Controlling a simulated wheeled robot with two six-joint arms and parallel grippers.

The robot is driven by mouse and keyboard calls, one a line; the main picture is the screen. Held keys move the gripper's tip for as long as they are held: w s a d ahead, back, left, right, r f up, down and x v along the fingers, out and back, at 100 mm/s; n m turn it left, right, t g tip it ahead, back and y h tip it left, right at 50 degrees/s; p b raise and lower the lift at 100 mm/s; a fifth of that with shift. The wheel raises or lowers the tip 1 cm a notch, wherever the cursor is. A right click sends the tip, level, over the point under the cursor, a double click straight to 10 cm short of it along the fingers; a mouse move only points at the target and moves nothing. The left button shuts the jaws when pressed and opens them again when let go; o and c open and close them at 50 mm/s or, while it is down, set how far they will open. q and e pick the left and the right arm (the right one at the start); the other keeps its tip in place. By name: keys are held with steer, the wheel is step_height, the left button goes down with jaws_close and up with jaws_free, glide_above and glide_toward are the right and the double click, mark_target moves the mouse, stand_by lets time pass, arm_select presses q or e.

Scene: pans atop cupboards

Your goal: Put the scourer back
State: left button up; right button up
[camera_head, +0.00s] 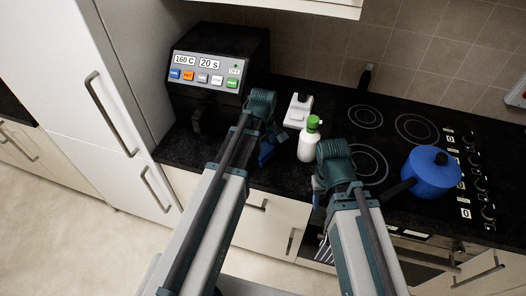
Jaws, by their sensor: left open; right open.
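A small blue thing (266,154), which may be the scourer, shows on the black counter (285,174) near its front edge. It is partly hidden by my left gripper (268,134), which is open right beside and above it. I cannot tell whether they touch. A white holder (298,110) stands further back on the counter, to the right of my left gripper. My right gripper (321,186) is open near the counter's front edge, in front of a white bottle with a green top (307,146). Its fingers are mostly hidden by its own wrist.
A black appliance with a button panel (207,72) stands at the back left, beside a tall white cupboard (105,100).

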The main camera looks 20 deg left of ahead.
mark_target(263, 149)
arm_select(q)
steer(key=shift+r, duration=0.15)
step_height(263, 149, up, 12)
steer(key=p, duration=1.2)
steer(key=s+d+m+y, duration=0.1)
steer(key=s+d+m, duration=0.9)
steer(key=s+m, duration=0.4)
steer(key=m, duration=0.2)
steer(key=shift+s+d+m, duration=0.15)
steer(key=shift+d+m, duration=0.1)
steer(key=shift+m, duration=0.15)
